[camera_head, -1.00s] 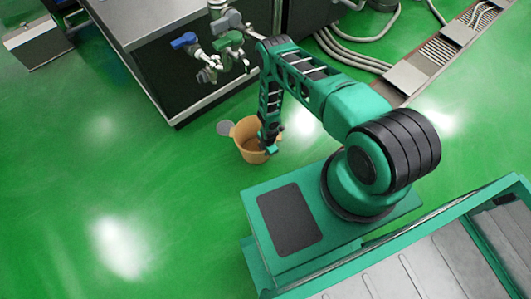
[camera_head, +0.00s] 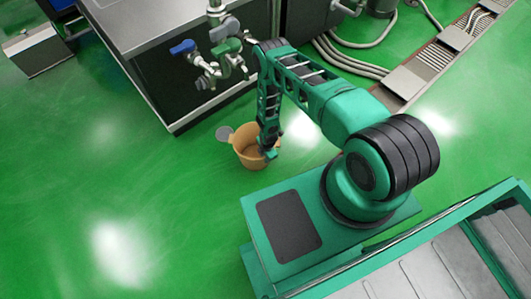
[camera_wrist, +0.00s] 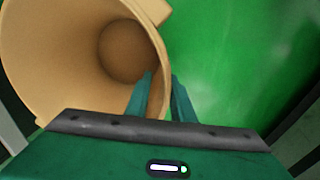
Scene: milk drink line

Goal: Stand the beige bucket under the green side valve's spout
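The beige bucket (camera_head: 243,153) is upright on or just above the green floor, in front of the dark cabinet; I cannot tell whether it touches the floor. A round grey-tipped lug sticks out at its left. The green side valve (camera_head: 226,47) is on the cabinet's side, above and beyond the bucket; its spout is small and partly merged with nearby pipework. My gripper (camera_head: 268,151) is at the bucket's right rim. In the wrist view, my gripper (camera_wrist: 161,80) has one finger inside and one outside the bucket wall (camera_wrist: 45,85), close against it. The bucket is empty.
A blue-handled valve (camera_head: 183,47) is left of the green one, and a grey-handled valve (camera_head: 224,29) is above. The steel-topped cabinet (camera_head: 150,22) has a corner near the bucket. Hoses (camera_head: 345,58) lie at the right. The floor left of the bucket is clear.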

